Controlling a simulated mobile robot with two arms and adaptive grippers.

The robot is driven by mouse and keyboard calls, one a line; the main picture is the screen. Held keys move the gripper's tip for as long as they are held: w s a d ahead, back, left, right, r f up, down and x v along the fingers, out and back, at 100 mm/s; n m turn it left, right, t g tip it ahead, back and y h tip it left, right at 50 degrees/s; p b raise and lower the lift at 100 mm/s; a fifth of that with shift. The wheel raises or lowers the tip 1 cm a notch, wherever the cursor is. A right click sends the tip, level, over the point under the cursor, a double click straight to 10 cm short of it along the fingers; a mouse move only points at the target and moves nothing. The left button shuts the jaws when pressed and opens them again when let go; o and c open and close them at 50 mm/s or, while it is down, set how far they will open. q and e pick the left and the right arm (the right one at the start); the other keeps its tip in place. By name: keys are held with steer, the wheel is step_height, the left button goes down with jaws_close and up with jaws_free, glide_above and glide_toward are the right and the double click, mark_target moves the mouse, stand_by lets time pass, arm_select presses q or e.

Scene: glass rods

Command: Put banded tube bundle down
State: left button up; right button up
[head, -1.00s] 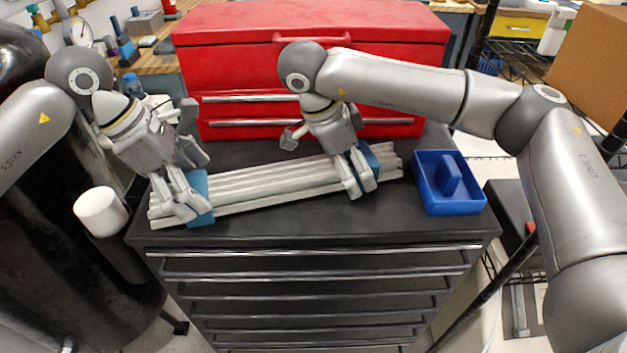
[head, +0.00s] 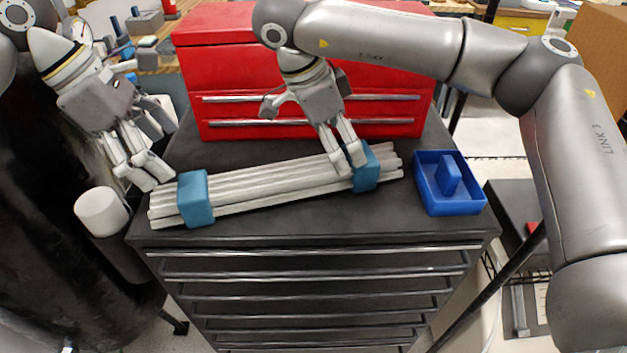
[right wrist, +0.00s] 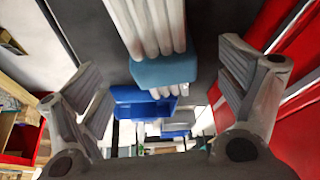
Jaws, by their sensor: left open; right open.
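The banded tube bundle (head: 270,188), several pale glass tubes with a blue band near each end, lies flat on the dark top of the drawer cabinet. Its left band (head: 196,198) and right band (head: 366,168) are both in plain sight. My left gripper (head: 148,180) is open and empty, up and left of the left band, apart from it. My right gripper (head: 347,164) is open beside the right band, just above the bundle. In the right wrist view the bundle (right wrist: 150,25) and a band (right wrist: 163,70) lie between the spread fingers, not touching them.
A blue tray with an upright divider (head: 432,203) stands right of the bundle. A red toolbox (head: 310,85) stands behind it. A white cylinder (head: 101,212) is at the left. The cabinet's front edge (head: 310,238) is close to the bundle.

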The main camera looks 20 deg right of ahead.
steer(key=shift+v, duration=2.45)
